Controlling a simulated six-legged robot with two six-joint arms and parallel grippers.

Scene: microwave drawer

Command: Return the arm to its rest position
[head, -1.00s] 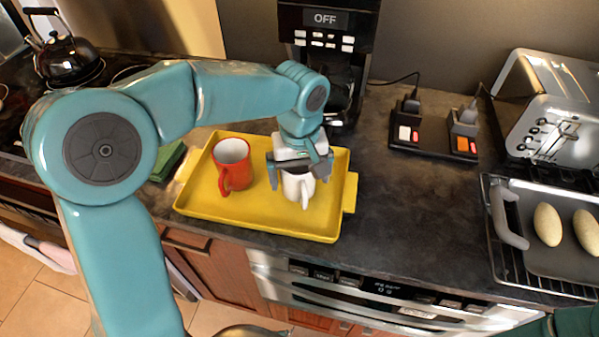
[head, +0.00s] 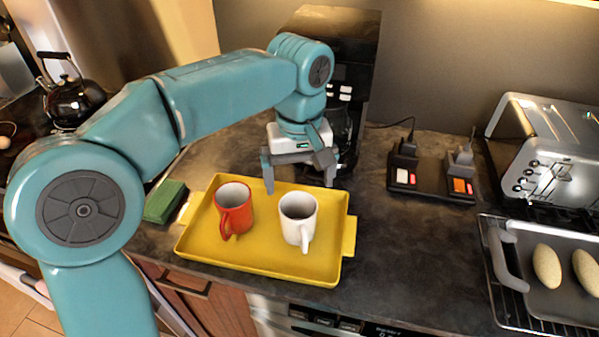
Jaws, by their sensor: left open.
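My left arm comes in from the left of the head view. Its gripper (head: 299,180) is open and empty, with the fingers pointing down. It is above and behind the white mug (head: 297,222), near the tray's back edge, and looks clear of the mug. The white mug stands upright on the yellow tray (head: 255,267), its handle toward me. A red mug (head: 234,208) stands upright to its left on the same tray. My right gripper is not in view.
A black coffee maker (head: 350,60) stands close behind my left gripper. A green sponge (head: 165,202) lies left of the tray. A black power strip (head: 430,180), a toaster (head: 548,150) and a grey pan (head: 540,298) are to the right. Bare counter lies between tray and pan.

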